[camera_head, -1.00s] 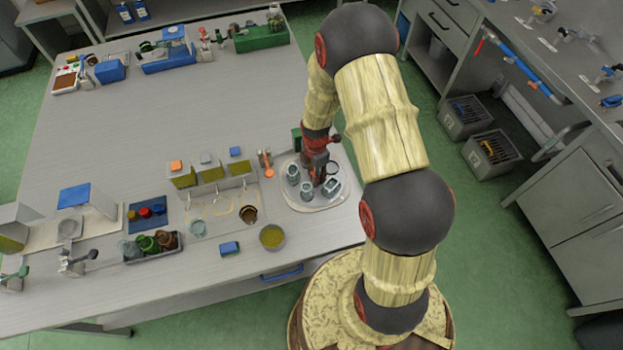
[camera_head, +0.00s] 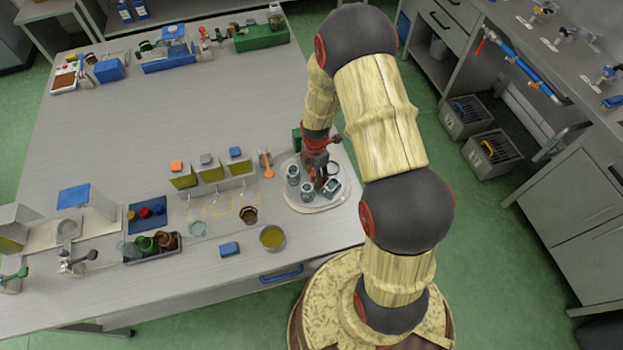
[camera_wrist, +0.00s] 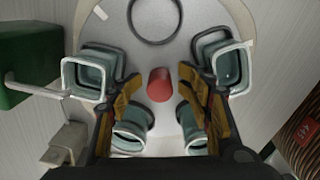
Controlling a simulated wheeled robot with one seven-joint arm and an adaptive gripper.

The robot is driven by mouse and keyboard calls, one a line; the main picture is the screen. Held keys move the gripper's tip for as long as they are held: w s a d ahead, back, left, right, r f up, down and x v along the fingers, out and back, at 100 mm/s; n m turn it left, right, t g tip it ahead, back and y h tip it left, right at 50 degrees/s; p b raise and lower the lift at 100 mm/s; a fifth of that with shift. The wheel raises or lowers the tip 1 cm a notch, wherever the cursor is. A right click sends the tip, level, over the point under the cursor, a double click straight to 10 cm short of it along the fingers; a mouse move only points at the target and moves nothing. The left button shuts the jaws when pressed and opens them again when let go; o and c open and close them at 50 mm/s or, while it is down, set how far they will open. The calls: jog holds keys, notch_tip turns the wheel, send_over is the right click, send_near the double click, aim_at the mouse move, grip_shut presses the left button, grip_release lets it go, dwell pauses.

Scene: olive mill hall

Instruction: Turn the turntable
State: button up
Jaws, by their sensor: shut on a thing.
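The turntable (camera_head: 315,207) is a pale round plate near the table's right edge. It carries several grey-green glass jars (camera_head: 293,171) around a red central knob (camera_wrist: 160,85). My gripper (camera_wrist: 160,77) is lowered over the middle of the plate, among the jars. In the wrist view, jars stand close outside both fingers, and a dark ring (camera_wrist: 155,15) shows on the far part of the plate. In the head view my gripper hides the knob.
A green box (camera_wrist: 28,60) with a grey handle stands left of the turntable in the wrist view. In the head view, an orange-topped item (camera_head: 266,163) and a round yellow-green dish (camera_head: 272,237) are nearby. The table's middle (camera_head: 180,110) is clear.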

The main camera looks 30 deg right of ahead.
jog(key=shift+s+f, duration=0.1)
jog(key=shift+s, duration=0.15)
jog(key=shift+c, duration=0.2)
jog(key=shift+r, duration=0.25)
jog(key=shift+c, duration=0.4)
jog(key=r+p, duration=0.2)
jog(key=r, duration=0.2)
jog(key=r+p, duration=0.3)
jog(key=shift+w+r, duration=0.2)
jog(key=shift+r, duration=0.2)
jog(key=shift+f, duration=0.1)
